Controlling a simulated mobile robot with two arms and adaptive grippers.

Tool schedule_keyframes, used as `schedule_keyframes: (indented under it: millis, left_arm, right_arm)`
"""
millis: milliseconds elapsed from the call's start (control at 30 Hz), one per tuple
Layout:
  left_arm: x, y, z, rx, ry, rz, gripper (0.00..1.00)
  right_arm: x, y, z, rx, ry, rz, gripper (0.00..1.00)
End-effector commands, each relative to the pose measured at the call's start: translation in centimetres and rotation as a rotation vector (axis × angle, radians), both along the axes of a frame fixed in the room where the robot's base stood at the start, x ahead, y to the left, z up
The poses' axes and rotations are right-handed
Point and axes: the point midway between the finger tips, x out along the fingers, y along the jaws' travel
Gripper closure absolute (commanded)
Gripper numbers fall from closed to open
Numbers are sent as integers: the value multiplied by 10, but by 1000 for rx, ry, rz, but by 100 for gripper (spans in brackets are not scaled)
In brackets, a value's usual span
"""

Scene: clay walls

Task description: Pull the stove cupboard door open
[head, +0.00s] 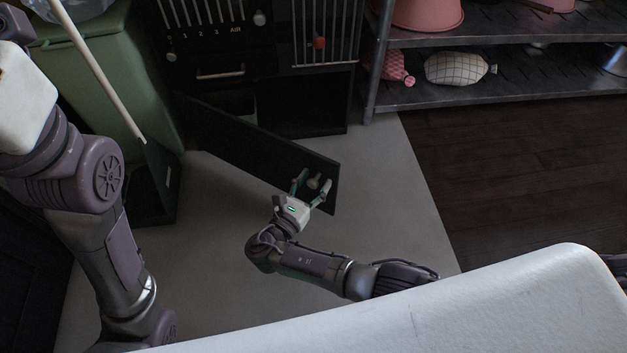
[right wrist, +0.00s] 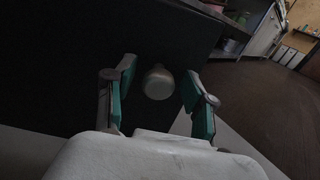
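The stove cupboard door (head: 255,145) is a dark panel, swung well out from the stove front in the head view. The cupboard opening (head: 305,105) behind it shows dark. A round metal knob (right wrist: 158,82) sits on the door face near its free edge. My right gripper (head: 314,187) is at the knob, and in the right wrist view its two fingers (right wrist: 157,95) stand apart on either side of it, with gaps visible. The door also fills much of the right wrist view (right wrist: 60,60). My left gripper is out of view; only my left arm shows.
A green bin (head: 105,85) with a pale stick (head: 95,65) stands left of the stove. A metal shelf (head: 450,98) with cushion-like items stands at the right. The grey floor (head: 400,200) right of the door is clear.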

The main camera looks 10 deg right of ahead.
Motion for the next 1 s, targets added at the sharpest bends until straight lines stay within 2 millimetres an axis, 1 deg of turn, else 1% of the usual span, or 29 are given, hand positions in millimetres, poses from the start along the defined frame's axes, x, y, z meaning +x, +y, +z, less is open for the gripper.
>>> schedule_keyframes:
  millis: [233,367,467,700,800,900,1000]
  left_arm:
    - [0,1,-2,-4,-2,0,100]
    - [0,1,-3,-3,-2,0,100]
    - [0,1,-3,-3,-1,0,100]
    - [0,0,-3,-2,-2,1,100]
    - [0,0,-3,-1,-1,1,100]
    - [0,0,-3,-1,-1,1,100]
    - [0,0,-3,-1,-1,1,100]
  right_arm:
    - [0,1,1,1,0,2,45]
    - [0,1,10,3,-1,2,45]
    - [0,0,24,4,-3,2,45]
    - [0,0,69,4,-3,1,45]
    - [0,0,84,4,-2,0,45]
    - [0,0,95,2,-1,1,45]
    - [0,-1,100,1,1,0,45]
